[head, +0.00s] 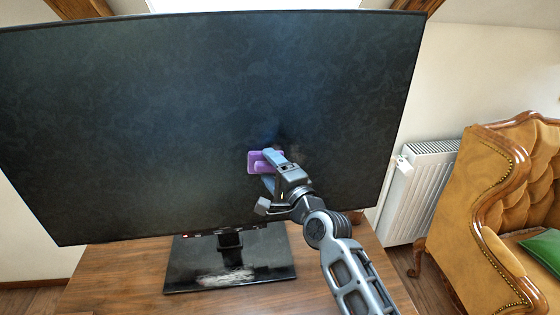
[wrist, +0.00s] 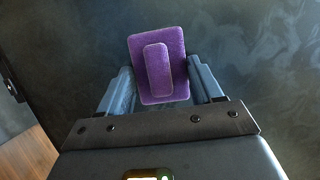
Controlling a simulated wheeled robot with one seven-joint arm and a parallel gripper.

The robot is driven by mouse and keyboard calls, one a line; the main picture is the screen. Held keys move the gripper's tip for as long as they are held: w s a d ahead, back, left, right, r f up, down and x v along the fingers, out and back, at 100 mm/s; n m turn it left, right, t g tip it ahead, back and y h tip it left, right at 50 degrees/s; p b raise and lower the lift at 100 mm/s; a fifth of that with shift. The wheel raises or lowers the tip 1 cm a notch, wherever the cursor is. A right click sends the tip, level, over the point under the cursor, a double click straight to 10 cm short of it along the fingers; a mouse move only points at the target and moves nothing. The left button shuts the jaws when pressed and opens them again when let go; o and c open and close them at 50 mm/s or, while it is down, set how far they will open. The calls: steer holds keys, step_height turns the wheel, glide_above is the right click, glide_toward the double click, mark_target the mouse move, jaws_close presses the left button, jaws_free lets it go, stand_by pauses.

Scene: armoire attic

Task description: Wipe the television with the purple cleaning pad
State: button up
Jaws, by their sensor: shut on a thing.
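The television (head: 150,120) stands upright on a wooden table, its dark screen covered with a faint smudgy, swirling pattern. My gripper (head: 270,168) is in front of the screen, right of its middle and in the lower half. It is shut on the purple cleaning pad (head: 256,162). In the wrist view the purple pad (wrist: 172,50) sits between the two blue-grey fingers, its raised grip strip facing the camera, with the screen (wrist: 255,50) behind it. The pad is at or very near the screen; I cannot tell whether it touches.
The television's black stand (head: 270,262) rests on the wooden table (head: 120,275), with a pale patch on its base. A white radiator (head: 420,190) and a tan leather armchair (head: 480,210) with a green cushion (head: 545,248) are on the right.

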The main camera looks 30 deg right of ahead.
mark_target(305, 155)
steer(key=shift+w+a, duration=0.1)
steer(key=shift+a, duration=0.2)
steer(key=shift+r, duration=0.2)
steer(key=shift+s+d+f+b, duration=0.25)
steer(key=shift+d+b, duration=0.1)
steer(key=shift+d, duration=0.25)
steer(key=shift+s+d+r+b, duration=0.1)
steer(key=shift+s+d+b, duration=0.05)
steer(key=shift+d+b, duration=0.4)
steer(key=shift+s+d+r+b, duration=0.15)
steer(key=shift+d+b, duration=0.15)
steer(key=shift+d, duration=0.4)
steer(key=shift+s+d+f+b, duration=0.1)
steer(key=shift+s+d+b, duration=0.1)
steer(key=shift+d+b, duration=0.3)
steer(key=shift+s+d+r+b, duration=0.15)
steer(key=shift+s+d, duration=0.1)
steer(key=shift+d, duration=0.4)
steer(key=shift+s+d+f+b, duration=0.2)
steer(key=shift+d+b, duration=0.15)
steer(key=shift+d, duration=0.25)
steer(key=shift+s+d+b, duration=0.2)
steer(key=shift+d+b, duration=0.2)
steer(key=shift+d, duration=0.45)
steer(key=shift+s+d+b, duration=0.15)
steer(key=shift+d+b, duration=0.25)
steer(key=shift+d, duration=0.45)
steer(key=shift+w, duration=0.1)
